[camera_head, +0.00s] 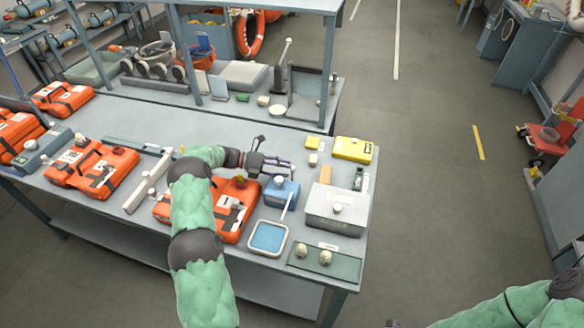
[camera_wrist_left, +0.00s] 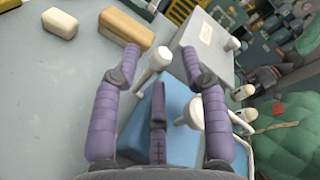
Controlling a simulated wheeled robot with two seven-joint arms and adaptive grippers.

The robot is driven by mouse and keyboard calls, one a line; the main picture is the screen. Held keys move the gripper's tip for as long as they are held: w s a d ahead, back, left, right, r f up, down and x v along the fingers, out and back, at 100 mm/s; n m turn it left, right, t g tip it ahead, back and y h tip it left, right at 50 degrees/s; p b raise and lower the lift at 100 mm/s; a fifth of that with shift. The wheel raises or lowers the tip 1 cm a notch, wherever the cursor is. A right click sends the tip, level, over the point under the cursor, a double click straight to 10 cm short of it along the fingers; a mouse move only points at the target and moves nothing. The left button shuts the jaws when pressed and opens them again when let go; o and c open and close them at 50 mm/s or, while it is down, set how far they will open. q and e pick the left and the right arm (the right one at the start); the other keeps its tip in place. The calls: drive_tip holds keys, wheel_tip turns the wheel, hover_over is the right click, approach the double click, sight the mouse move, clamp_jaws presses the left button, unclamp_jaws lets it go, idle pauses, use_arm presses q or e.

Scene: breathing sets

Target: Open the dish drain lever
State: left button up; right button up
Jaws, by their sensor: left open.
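The dish (camera_head: 268,238) is a shallow blue square with a pale rim, near the front of the bench. A thin white lever (camera_head: 286,206) rises between it and a blue box (camera_head: 281,192) behind it. In the left wrist view, the blue box (camera_wrist_left: 180,140) lies under the fingers. A white knob (camera_wrist_left: 158,58) shows between the fingertips and a white T-shaped handle (camera_wrist_left: 188,110) beside the right finger; I cannot tell which belongs to the dish. My left gripper (camera_head: 288,166) is open and empty above the box.
A grey box (camera_head: 335,208) stands right of the blue box, with a green tray (camera_head: 325,264) in front. Orange cases (camera_head: 92,167) lie to the left. A yellow case (camera_head: 353,149) and a tan block (camera_wrist_left: 122,28) are at the back. My right forearm enters lower right.

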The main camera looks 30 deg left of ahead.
use_arm(q)
drive_tip(key=shift+x, duration=1.7)
drive_tip(key=c, duration=0.8)
clamp_jaws()
drive_tip(key=shift+r, duration=0.1)
